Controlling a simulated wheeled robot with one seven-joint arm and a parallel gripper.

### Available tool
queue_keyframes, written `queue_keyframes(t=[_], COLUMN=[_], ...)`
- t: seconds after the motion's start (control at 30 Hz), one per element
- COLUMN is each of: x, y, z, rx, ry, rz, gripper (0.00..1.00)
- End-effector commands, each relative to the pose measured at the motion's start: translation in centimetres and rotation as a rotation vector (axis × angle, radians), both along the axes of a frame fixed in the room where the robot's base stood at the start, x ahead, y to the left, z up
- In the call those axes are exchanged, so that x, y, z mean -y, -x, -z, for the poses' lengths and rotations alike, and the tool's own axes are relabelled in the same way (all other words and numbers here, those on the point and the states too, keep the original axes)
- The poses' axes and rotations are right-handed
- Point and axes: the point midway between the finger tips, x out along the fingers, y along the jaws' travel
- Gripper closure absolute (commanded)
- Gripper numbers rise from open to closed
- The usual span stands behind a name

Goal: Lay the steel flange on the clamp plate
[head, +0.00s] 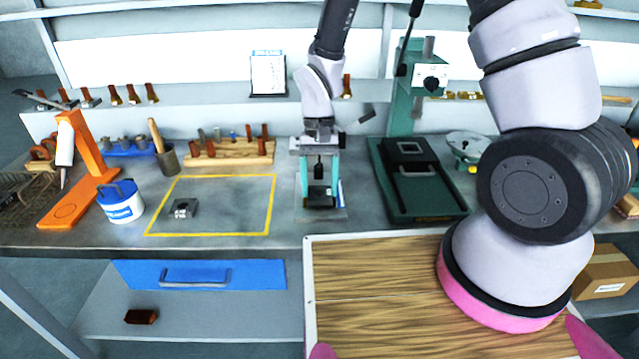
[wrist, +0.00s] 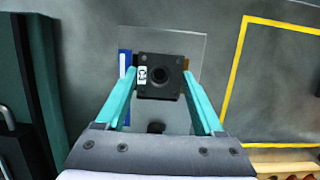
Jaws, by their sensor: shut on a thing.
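My gripper (head: 319,190) points down over the middle of the bench, its teal fingers shut on a dark square piece. This piece, with a round hole and a small white label, looks like the steel flange (wrist: 146,92). In the head view it is small and dark between the fingertips (head: 320,201). Below it is a thin grey pane (wrist: 190,42) with a blue strip at one side; I cannot tell whether the flange touches it. A small grey block with a raised top (head: 183,208) sits inside a yellow outline to the left. I cannot tell for sure which thing is the clamp plate.
A green drill press (head: 418,185) stands right of my gripper. The yellow-outlined area (head: 228,205) is mostly bare. A wood-topped surface (head: 375,270) lies in front.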

Motion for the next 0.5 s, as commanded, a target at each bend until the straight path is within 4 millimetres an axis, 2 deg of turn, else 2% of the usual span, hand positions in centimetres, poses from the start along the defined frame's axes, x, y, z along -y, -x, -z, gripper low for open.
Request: queue_keyframes(t=[0.17,0.5], x=[-0.03,-0.02], y=[-0.04,-0.03], z=[0.39,-0.33], rx=[0.001,0.001], ry=[-0.001,0.0], rz=[0.0,0.0], gripper=[1.0,1.0])
